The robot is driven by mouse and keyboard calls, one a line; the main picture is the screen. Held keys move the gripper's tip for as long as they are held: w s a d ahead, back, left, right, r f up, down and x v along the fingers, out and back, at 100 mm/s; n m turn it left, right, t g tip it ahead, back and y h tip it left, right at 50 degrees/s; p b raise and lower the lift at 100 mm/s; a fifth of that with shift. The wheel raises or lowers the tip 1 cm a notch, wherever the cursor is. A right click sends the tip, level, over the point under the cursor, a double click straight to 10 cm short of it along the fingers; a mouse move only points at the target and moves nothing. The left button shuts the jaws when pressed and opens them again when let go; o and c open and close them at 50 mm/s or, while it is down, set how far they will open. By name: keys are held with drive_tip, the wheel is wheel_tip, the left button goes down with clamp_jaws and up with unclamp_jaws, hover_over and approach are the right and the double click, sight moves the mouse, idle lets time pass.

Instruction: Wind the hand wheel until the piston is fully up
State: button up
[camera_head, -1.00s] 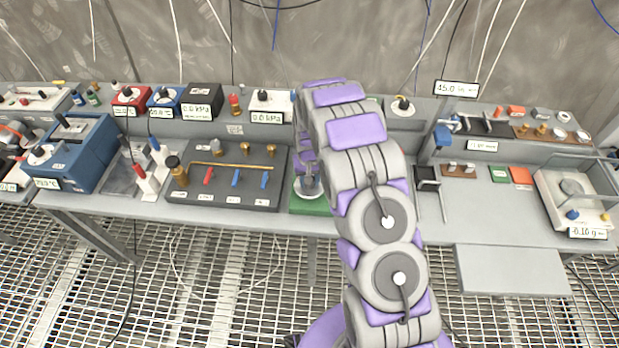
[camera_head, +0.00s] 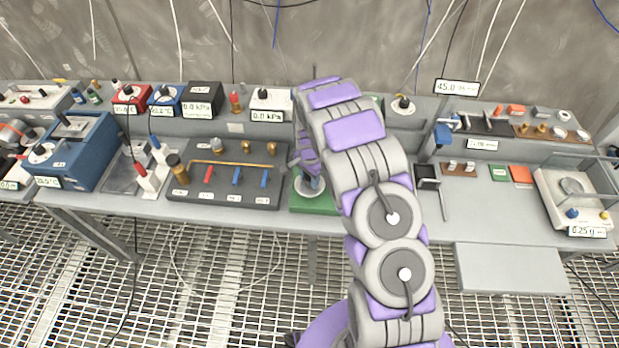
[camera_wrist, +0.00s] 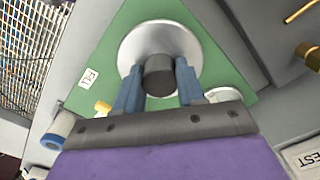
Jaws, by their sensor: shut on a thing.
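The hand wheel is a silver disc (camera_wrist: 140,42) on a green base (camera_wrist: 205,72), with a dark grey knob (camera_wrist: 158,75) standing on it. My gripper (camera_wrist: 158,78) has its two blue fingers on either side of the knob and is shut on it. In the head view, the wheel (camera_head: 312,188) and green base (camera_head: 315,207) show at the front middle of the bench, partly behind my arm. I cannot make out the piston or its height.
A dark valve panel (camera_head: 222,190) with red and blue levers stands just left of the green base. A small black stand (camera_head: 428,178) is to the right, beyond my arm. A balance (camera_head: 575,200) sits at the far right.

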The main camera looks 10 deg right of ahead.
sight(309, 177)
drive_tip(key=shift+w+r+m, duration=0.15)
drive_tip(key=shift+w+m, duration=0.1)
drive_tip(key=shift+m, duration=0.45)
drive_tip(key=o, duration=0.8)
drive_tip(key=shift+o, duration=1.2)
drive_tip(key=shift+s, duration=0.1)
wheel_tip(309, 177, up, 17)
drive_tip(key=p, duration=0.1)
